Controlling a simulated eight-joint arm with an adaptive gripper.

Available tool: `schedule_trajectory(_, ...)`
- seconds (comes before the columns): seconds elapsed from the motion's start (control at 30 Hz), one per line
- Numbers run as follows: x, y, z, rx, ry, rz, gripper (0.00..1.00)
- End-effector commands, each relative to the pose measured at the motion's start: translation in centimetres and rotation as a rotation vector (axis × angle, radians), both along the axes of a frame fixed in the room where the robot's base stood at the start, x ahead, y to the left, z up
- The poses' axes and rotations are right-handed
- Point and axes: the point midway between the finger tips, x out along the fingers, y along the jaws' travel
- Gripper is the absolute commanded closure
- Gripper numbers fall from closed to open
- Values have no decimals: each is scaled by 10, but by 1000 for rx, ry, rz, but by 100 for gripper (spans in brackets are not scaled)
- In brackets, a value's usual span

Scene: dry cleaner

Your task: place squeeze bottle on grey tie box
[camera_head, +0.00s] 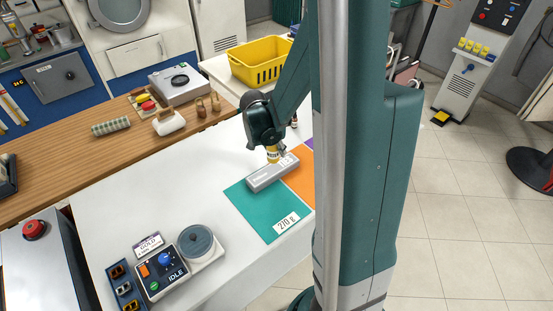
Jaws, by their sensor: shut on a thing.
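The grey tie box (268,177) is a long, narrow box lying on the teal mat (252,208). My gripper (275,153) points down just above the far part of the box. The fingers and arm hide part of the bottle.
An orange mat (302,180) lies beside the teal one, partly behind my arm. A small dark bottle (294,121) stands behind. A scale (197,244) and control box (164,268) stand at front left. A yellow basket (258,72) is at the back. The white counter's middle is clear.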

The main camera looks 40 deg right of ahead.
Motion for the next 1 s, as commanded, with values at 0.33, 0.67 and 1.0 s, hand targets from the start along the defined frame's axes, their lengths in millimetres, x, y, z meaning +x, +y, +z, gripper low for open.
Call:
schedule_trajectory(0.33, 0, 0, -12, 0, 0, 0, 86)
schedule_trajectory(0.67, 0, 0, -17, 0, 0, 0, 86)
schedule_trajectory(1.0, 0, 0, -46, 0, 0, 0, 86)
